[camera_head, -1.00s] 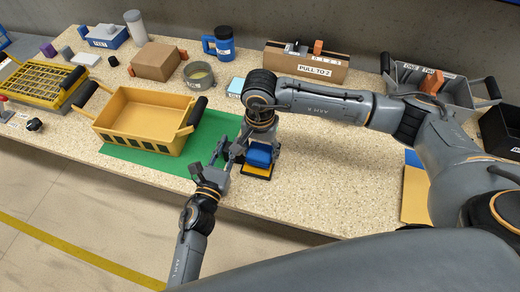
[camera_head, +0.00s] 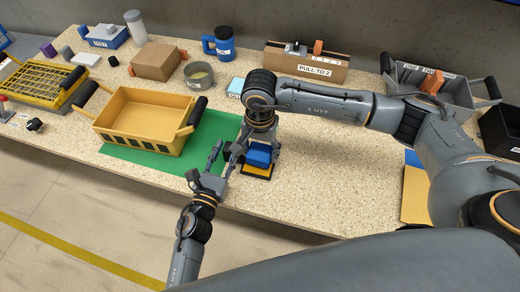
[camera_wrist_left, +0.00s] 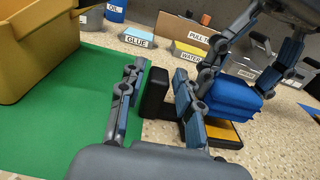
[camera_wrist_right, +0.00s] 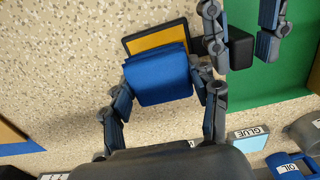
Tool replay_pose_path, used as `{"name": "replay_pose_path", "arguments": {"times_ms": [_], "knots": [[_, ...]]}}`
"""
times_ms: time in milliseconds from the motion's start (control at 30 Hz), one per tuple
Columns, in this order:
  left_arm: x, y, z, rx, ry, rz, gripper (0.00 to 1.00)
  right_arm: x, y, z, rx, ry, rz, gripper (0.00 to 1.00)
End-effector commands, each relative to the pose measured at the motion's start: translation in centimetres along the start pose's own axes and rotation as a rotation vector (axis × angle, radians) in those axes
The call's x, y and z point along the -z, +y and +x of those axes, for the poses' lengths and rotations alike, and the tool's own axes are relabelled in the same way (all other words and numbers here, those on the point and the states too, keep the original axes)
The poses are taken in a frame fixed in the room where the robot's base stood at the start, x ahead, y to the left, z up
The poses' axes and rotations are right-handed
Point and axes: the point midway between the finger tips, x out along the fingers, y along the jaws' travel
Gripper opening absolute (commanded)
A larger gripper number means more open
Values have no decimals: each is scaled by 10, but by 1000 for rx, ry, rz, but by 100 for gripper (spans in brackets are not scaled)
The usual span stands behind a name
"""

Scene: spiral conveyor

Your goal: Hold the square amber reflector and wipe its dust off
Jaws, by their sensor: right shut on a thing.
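The square amber reflector (camera_wrist_right: 156,40) lies flat on the speckled table in a black frame, with a black block-shaped grip (camera_wrist_right: 240,48) at one side. It also shows in the left wrist view (camera_wrist_left: 222,132). My right gripper (camera_wrist_right: 165,95) is shut on a blue pad (camera_wrist_right: 160,78), which covers part of the amber face; I cannot tell whether it touches. The pad also shows in the head view (camera_head: 259,153). My left gripper (camera_wrist_left: 158,100) is open, its fingers on either side of the black grip, with gaps visible. No dust can be made out.
A green mat (camera_head: 190,145) with a yellow crate (camera_head: 140,118) lies to the left. A glue box (camera_wrist_left: 138,37) and a labelled slider box (camera_head: 305,64) stand behind. The table's front edge is close to the left arm; bare tabletop lies right of the reflector.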

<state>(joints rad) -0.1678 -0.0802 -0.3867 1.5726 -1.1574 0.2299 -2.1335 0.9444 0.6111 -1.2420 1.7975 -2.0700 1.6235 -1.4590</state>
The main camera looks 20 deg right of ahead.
Motion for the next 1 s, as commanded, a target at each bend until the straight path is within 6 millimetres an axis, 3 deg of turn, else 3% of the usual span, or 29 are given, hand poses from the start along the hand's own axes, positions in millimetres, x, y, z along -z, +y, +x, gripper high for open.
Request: {"name": "replay_pose_path", "arguments": {"times_ms": [500,1000], "knots": [[0,0,1,0,-1,0,34,0,0,0,0,0,0,28],[0,0,19,-1,0,0,34,0,0,0,0,0,0,28]]}}
